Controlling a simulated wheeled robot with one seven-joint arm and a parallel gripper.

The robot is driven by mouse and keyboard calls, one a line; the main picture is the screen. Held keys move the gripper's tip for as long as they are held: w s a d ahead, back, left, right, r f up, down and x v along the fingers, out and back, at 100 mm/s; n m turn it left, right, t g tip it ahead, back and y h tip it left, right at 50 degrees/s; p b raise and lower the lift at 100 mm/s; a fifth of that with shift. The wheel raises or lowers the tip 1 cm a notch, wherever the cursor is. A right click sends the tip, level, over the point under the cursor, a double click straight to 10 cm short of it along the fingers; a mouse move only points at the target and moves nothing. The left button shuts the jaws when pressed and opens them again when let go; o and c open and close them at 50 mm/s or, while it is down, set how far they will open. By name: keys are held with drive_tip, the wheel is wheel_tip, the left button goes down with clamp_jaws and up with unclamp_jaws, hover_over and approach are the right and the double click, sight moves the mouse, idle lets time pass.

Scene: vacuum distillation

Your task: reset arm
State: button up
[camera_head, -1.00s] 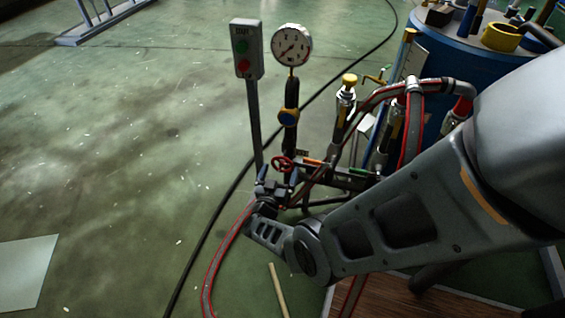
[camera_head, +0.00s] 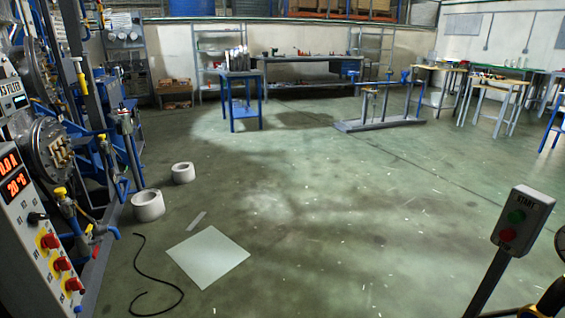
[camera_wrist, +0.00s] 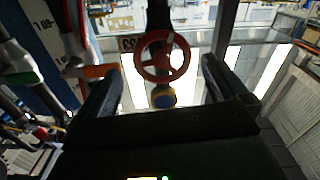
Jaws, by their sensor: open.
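In the wrist view my gripper (camera_wrist: 161,66) is open, with one dark finger at the left and one at the right. A red handwheel (camera_wrist: 162,57) shows between and beyond the fingers, with no finger closed on it. I cannot tell how far it is from the fingertips. A round yellow and blue part (camera_wrist: 163,97) is seen below the wheel, between the fingers.
In the head view a start button post (camera_head: 523,219) stands at the right. A control panel (camera_head: 38,225) with red knobs is at the left. White rings (camera_head: 148,205), a pale sheet (camera_head: 208,256) and a black cable (camera_head: 140,285) lie on the floor. The middle floor is clear.

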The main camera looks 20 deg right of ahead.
drive_tip(key=s+a+r+n+t+y, duration=0.25)
drive_tip(key=s+r+n+t, duration=0.4)
drive_tip(key=t, duration=0.35)
drive_tip(key=s+a+r+n+t+y, duration=0.1)
drive_tip(key=s+a+r+n+y, duration=0.35)
drive_tip(key=a, duration=0.45)
drive_tip(key=s+a+r+n+t+y, duration=0.1)
drive_tip(key=s+a+r+t+y, duration=0.1)
drive_tip(key=s+a+r+y, duration=0.45)
drive_tip(key=s+a+r+n+t+y, duration=0.1)
drive_tip(key=a+r+n+y, duration=0.2)
drive_tip(key=a+r, duration=0.55)
drive_tip(key=s+a+r+y+p, duration=0.1)
drive_tip(key=a+r+p, duration=0.2)
drive_tip(key=r+p, duration=0.3)
drive_tip(key=s+a+r+g+p, duration=0.1)
drive_tip(key=a+r+p, duration=0.2)
drive_tip(key=r, duration=1)
drive_tip(key=p, duration=0.3)
drive_tip(key=shift+s+a+y, duration=0.15)
drive_tip(key=shift+s+y, duration=0.2)
drive_tip(key=shift+s, duration=0.05)
